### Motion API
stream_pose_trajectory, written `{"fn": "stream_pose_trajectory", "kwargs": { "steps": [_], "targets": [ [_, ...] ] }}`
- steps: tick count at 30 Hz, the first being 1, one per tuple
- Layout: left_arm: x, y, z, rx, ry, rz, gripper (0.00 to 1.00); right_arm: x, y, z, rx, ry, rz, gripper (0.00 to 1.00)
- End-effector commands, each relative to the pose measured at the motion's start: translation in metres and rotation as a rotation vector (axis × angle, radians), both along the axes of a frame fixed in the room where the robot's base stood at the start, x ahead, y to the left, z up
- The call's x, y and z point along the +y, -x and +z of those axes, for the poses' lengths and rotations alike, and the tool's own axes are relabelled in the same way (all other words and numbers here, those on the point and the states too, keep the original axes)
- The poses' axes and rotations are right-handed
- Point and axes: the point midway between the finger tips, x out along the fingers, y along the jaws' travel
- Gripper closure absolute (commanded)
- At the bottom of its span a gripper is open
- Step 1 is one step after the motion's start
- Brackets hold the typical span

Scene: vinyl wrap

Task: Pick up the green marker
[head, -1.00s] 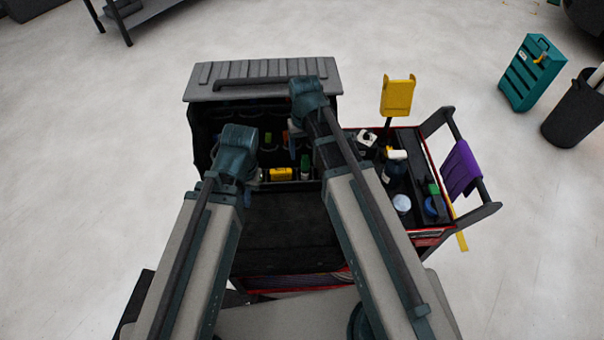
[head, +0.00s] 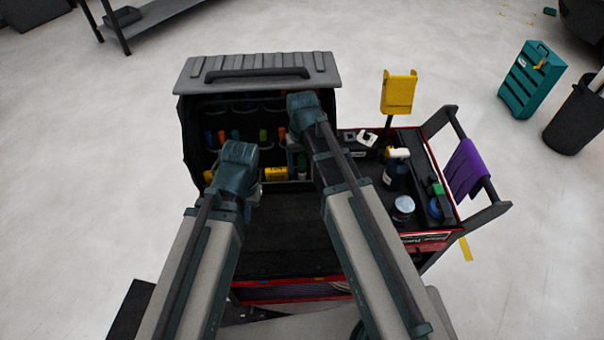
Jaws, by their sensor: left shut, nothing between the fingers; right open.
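A small upright green item (head: 263,136), which looks like the green marker, stands in a row of coloured items inside the open black case on the cart. Another green-topped item (head: 302,162) stands lower, beside a yellow box (head: 275,173). My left gripper (head: 254,191) is shut and empty at the front of the case, below and left of the green marker. My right gripper (head: 291,160) is open at the case's right part, right of the green marker and close to the green-topped item. Its fingers are small and partly hidden by its wrist.
Orange (head: 281,133) and blue (head: 235,135) items flank the green marker. Bottles and a jar (head: 403,207) fill the cart's right side, by a yellow holder (head: 398,92). The dark surface (head: 285,235) between my arms is clear.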

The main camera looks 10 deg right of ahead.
Motion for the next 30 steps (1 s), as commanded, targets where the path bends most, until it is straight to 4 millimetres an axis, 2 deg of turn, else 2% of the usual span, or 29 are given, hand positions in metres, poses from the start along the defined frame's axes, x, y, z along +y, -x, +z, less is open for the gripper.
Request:
{"fn": "stream_pose_trajectory", "kwargs": {
  "steps": [6,15,18,30],
  "targets": [
    [-0.0001,-0.0001,0.0006,0.0,0.0,0.0,1.0,0.0002,0.0003,0.0006,0.0,0.001,0.0,0.33],
    [-0.0001,0.0,0.0007,0.0,0.0,0.0,1.0,0.0003,0.0003,0.0007,0.0,0.001,0.0,0.87],
    [-0.0001,-0.0001,0.0007,0.0,0.0,0.0,1.0,0.0003,0.0004,0.0007,0.0,0.001,0.0,1.0],
    [0.0,-0.0001,0.003,0.0,0.0,0.0,1.0,0.0002,0.0003,0.003,0.0,0.001,0.0,1.0]
  ]
}}
